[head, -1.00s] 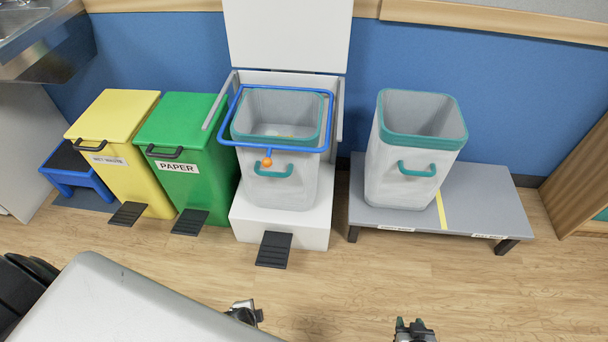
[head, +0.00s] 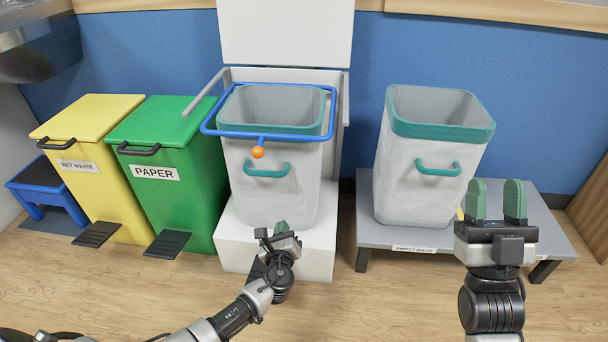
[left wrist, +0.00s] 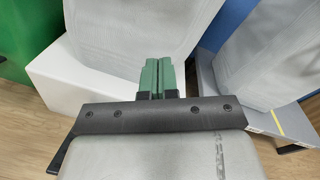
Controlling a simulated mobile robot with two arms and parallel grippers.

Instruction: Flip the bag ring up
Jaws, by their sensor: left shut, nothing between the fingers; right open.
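The blue bag ring (head: 212,131) lies about level around the top of a grey bag (head: 270,190) with a teal rim, in the open middle bin (head: 232,240). An orange ball (head: 257,152) sticks out at the ring's front. My left gripper (head: 280,228) is shut and empty, low in front of this bag and well below the ball. It also shows in the left wrist view (left wrist: 160,65), its green fingers together before the bag. My right gripper (head: 497,188) is open and empty, fingers up, in front of the right-hand bag. The ring is out of the left wrist view.
A second grey bag (head: 430,155) with a teal rim stands on a low grey bench (head: 345,208) at right. The green paper bin (head: 175,195) and yellow wet waste bin (head: 75,135) stand closed at left. The middle bin's lid (head: 285,35) stands up behind.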

